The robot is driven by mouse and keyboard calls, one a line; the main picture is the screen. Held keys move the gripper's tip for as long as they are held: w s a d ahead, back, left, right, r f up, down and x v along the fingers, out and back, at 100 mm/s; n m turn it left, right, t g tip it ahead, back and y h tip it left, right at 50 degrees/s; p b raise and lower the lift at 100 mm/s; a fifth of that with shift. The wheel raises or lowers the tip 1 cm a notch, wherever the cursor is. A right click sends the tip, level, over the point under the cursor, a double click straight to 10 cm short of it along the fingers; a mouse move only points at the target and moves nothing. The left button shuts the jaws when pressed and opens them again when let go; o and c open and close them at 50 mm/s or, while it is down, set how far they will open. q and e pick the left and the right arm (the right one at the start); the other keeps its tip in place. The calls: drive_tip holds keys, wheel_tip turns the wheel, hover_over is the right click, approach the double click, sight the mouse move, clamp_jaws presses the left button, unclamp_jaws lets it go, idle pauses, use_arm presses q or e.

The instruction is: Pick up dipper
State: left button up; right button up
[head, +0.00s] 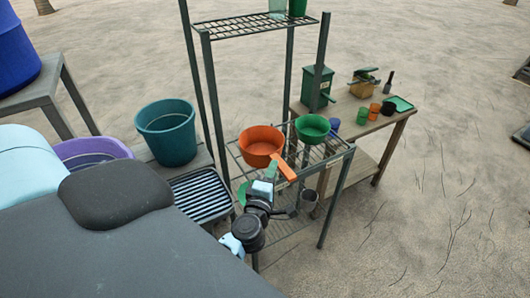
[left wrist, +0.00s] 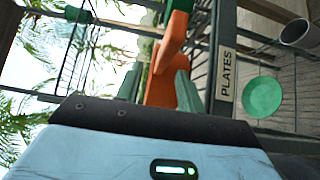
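The orange dipper has a round bowl (head: 260,143) on the wire shelf and a flat handle (head: 287,173) reaching down toward the front right. In the left wrist view the orange handle (left wrist: 163,75) runs up from between and behind the green fingers. My left gripper (head: 258,180) has its green fingers spread, close to the handle at the shelf's front edge. Whether a finger touches the handle is hard to tell. The far part of the dipper is cut off in the wrist view. My right gripper is not in view.
A green bowl (head: 312,127) stands just right of the dipper on the wire shelf (head: 335,152). Shelf posts rise close around my left arm. A grey cup (head: 309,199) sits lower. A teal bucket (head: 167,132) stands left; a wooden table (head: 385,125) with small items is behind.

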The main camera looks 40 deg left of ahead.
sight(270, 158)
use_arm(q)
drive_tip(key=shift+x, duration=2.2)
drive_tip(key=shift+w+d+f, duration=0.1)
drive_tip(key=shift+d, duration=0.1)
clamp_jaws()
